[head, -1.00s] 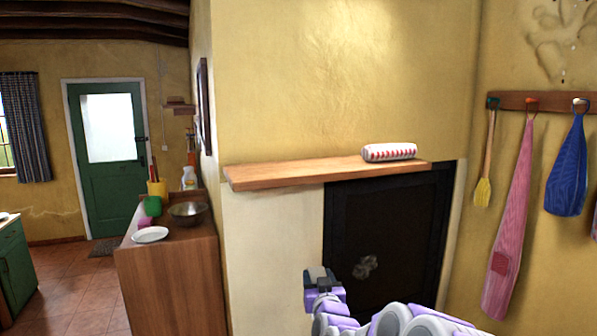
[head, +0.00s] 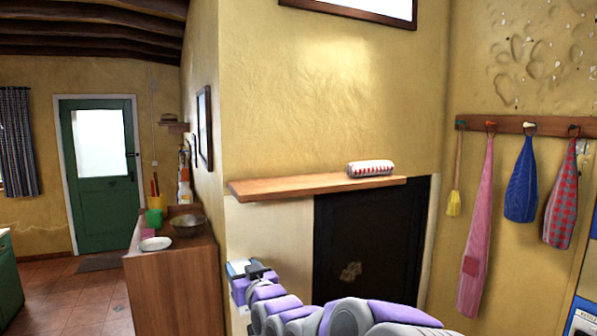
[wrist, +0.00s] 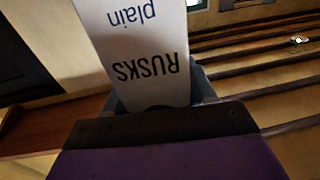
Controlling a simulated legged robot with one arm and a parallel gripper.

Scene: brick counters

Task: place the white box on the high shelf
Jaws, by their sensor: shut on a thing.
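The white box (wrist: 140,50), printed "RUSKS plain", fills the top middle of the wrist view. My gripper (wrist: 160,105) is shut on its near end. In the head view my gripper (head: 252,272) is below the left part of the high shelf and in front of the pale wall. A small whitish and blue patch shows at its tip there; most of the box is hidden in that view. The high shelf (head: 270,189) is a wooden plank on the yellow wall, above a dark panel. The box is apart from the shelf.
A red-and-white patterned packet (head: 370,168) lies on the shelf's right part; the left and middle are bare. A wooden cabinet (head: 175,285) on the left carries a bowl (head: 188,225), a plate (head: 156,243) and bottles. Cloths and a brush hang from a rack (head: 540,126) on the right.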

